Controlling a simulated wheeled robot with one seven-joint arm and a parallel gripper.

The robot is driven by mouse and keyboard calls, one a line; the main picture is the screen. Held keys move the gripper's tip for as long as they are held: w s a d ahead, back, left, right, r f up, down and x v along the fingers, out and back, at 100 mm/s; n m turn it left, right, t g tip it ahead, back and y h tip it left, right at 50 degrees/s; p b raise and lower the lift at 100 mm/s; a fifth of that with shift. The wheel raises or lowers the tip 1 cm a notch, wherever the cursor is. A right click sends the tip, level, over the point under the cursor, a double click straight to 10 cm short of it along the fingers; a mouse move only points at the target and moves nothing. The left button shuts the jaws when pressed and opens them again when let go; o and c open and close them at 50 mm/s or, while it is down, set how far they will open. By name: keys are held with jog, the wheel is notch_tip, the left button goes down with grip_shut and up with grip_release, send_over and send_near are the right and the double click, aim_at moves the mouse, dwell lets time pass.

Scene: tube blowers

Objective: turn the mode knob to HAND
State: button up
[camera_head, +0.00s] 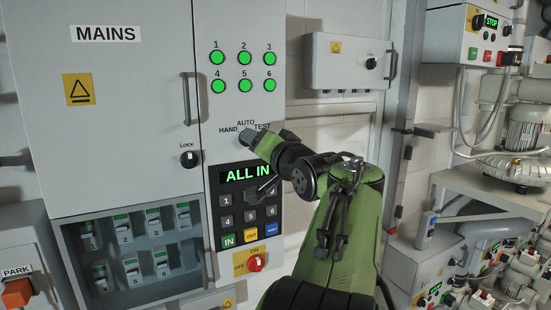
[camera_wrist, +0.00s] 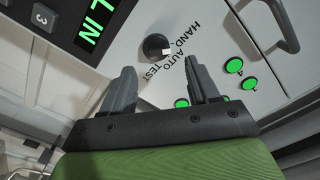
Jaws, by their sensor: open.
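The mode knob (camera_wrist: 157,46) is a round dark knob on the grey panel, seen in the wrist view. The labels HAND, AUTO and TEST fan out beside it. A white mark on its edge faces the labels; I cannot tell surely which one it points at. My gripper (camera_wrist: 160,67) is open, one finger on each side of the view. The knob shows beyond the fingertips, between their lines, with nothing held. In the head view my gripper's green hand covers the panel below the AUTO label (camera_head: 246,122), and the knob is hidden there.
A keypad (camera_head: 250,216) with a green ALL IN display (camera_head: 247,174) lies below the labels. Several green lamps (camera_head: 244,58) sit above. A lock knob (camera_head: 189,158) and a door handle (camera_head: 186,99) are to the left. A red OFF/ON switch (camera_head: 254,264) is lower down.

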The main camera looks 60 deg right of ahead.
jog(key=v, duration=1)
jog(key=shift+b, duration=0.4)
jog(key=shift+w, duration=0.15)
jog(key=w+a+f+n+g+y, duration=0.2)
jog(key=w+a+f+n+y, duration=0.2)
jog(key=a+f, duration=0.55)
jog(key=w+a+f+n+g+y, duration=0.2)
jog(key=w+a+f+n+y, duration=0.15)
jog(key=a+f, duration=0.6)
jog(key=s+a+f+n+g+y, duration=0.1)
jog(key=s+a+f+n+g, duration=0.4)
jog(key=s+a+f, duration=0.6)
jog(key=shift+a+f+n+g+y, duration=0.35)
jog(key=shift+a+f+n+g, duration=0.1)
jog(key=shift+a+n, duration=0.4)
